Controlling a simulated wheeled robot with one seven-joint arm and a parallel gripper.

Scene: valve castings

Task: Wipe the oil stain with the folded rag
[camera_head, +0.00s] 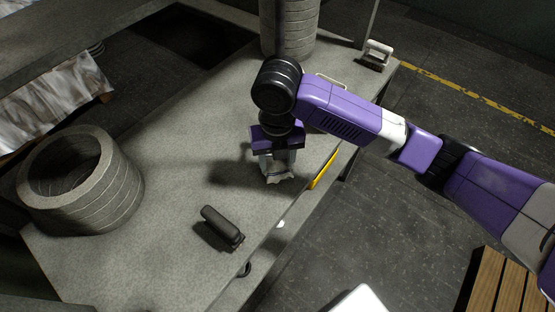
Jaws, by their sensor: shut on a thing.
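My gripper (276,168) points down over the worktop near its front edge. It is shut on a small pale, crumpled cloth, which looks like the folded rag (281,180). The rag is low, at or just above the worktop; I cannot tell whether it touches. Much of it is hidden by the fingers. A dark patch lies on the worktop left of the gripper, but it looks like the arm's shadow. I cannot make out the oil stain for sure.
On the grey worktop (170,215), a dark handled object (222,228) lies front left. A large ribbed ring (120,190) stands left, a ribbed cylinder (290,30) at the back, and a brush (376,54) at the back right. A yellow strip (324,168) is by the front edge.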

